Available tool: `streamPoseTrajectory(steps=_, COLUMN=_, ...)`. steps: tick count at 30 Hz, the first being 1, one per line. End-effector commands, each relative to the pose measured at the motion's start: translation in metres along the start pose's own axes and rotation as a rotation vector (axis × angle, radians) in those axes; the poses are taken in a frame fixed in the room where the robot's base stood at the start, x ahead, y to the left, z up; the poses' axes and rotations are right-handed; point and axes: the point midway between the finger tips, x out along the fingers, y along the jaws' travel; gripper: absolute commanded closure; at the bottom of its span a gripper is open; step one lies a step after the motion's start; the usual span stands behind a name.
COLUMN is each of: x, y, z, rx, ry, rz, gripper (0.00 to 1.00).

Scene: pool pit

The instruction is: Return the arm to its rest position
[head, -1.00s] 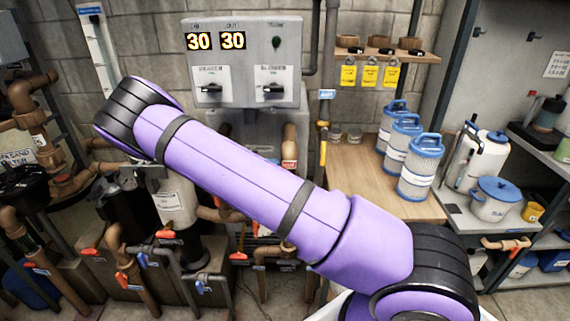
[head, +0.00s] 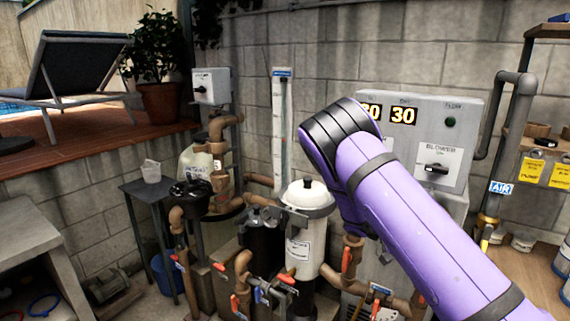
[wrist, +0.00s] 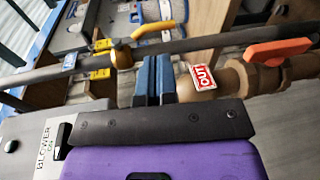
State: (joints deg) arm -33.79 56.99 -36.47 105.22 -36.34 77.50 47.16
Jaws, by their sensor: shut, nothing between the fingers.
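My gripper (wrist: 154,80) shows in the wrist view with its two blue fingers together and nothing between them. It is apart from the things around it as far as I can tell. A copper-brown pipe with a red OUT label (wrist: 203,77) lies just to the right of the fingertips in that picture. In the head view my purple arm (head: 405,215) rises from the lower right to a black-banded joint. The gripper itself is hidden there behind the arm.
A grey control box (head: 445,145) stands behind my arm. A white filter tank (head: 305,225) and several pipes with valves are left of it. An orange valve handle (wrist: 278,52) and a BLOWER panel (wrist: 45,145) are close in the wrist view. A side table (head: 150,190) stands left.

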Motion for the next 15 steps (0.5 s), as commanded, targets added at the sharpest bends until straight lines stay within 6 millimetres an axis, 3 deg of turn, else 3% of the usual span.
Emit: streamPoseTrajectory(steps=15, x=0.007, y=0.082, z=0.061, rx=-0.135, ry=-0.052, rz=-0.554, gripper=1.00)
